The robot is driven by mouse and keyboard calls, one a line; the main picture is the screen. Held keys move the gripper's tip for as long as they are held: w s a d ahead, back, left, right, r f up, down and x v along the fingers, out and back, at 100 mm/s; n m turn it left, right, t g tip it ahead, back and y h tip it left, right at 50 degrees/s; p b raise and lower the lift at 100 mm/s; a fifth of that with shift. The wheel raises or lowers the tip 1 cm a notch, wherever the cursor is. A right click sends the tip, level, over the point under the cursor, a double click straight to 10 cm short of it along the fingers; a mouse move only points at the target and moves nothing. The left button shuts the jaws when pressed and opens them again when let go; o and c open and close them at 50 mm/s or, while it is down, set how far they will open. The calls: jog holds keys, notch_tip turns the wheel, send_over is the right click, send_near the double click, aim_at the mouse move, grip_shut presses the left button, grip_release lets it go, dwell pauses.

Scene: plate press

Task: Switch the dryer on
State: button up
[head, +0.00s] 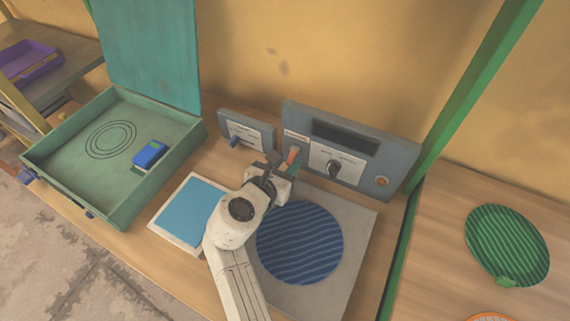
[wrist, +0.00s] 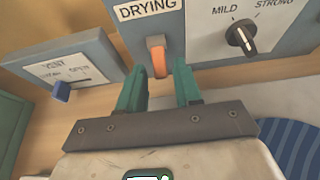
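The dryer's grey panel (head: 400,160) stands upright behind the round blue striped plate. In the wrist view, the panel carries a "DRYING" label (wrist: 148,9) above an orange lever (wrist: 157,58), which points downward. The lever also shows in the head view (head: 293,155). A black dial (wrist: 241,38) marked MILD and STRONG sits to its right. My gripper (wrist: 160,72) is open and empty, its teal fingertips just short of the lever, one on either side of it in the picture. Whether they touch it I cannot tell.
A smaller grey panel (head: 247,133) with a blue lever (head: 235,142) stands to the left. A green open-lidded box (head: 60,165) holds a blue block (head: 149,154). A blue pad (head: 190,210) lies in front, and a green striped disc (head: 507,245) lies right of the green post.

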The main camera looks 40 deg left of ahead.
aim_at(292, 156)
grip_shut()
jog(key=shift+r+p, duration=0.2)
jog(key=shift+p, duration=0.3)
jog(key=r+g+p, duration=0.1)
jog(key=p, duration=0.3)
jog(key=shift+r+h+p, duration=0.1)
jog(key=shift+h+p, duration=0.2)
jog(key=shift+p, duration=0.1)
jog(key=g+p, duration=0.1)
jog(key=p, duration=0.1)
jog(key=g+p, duration=0.1)
jog(key=p, duration=0.2)
jog(key=shift+w+r, duration=0.15)
jog(key=shift+r, duration=0.2)
jog(key=shift+w+r+g+h+p, duration=0.2)
jog(key=shift+r+g+h+p, duration=0.2)
jog(key=shift+g+p, duration=0.45)
jog(key=shift+w+a+r+g+h, duration=0.1)
jog(key=shift+w+r+g+h, duration=0.1)
jog(key=shift+g, duration=0.6)
jog(key=shift+w+a+r+g+h, duration=0.15)
jog(key=shift+w+r+g, duration=0.1)
jog(key=shift+g, duration=0.6)
jog(key=shift+w+d+r+g+h, duration=0.1)
jog(key=shift+w+r+g+h, duration=0.1)
jog(key=shift+g, duration=0.6)
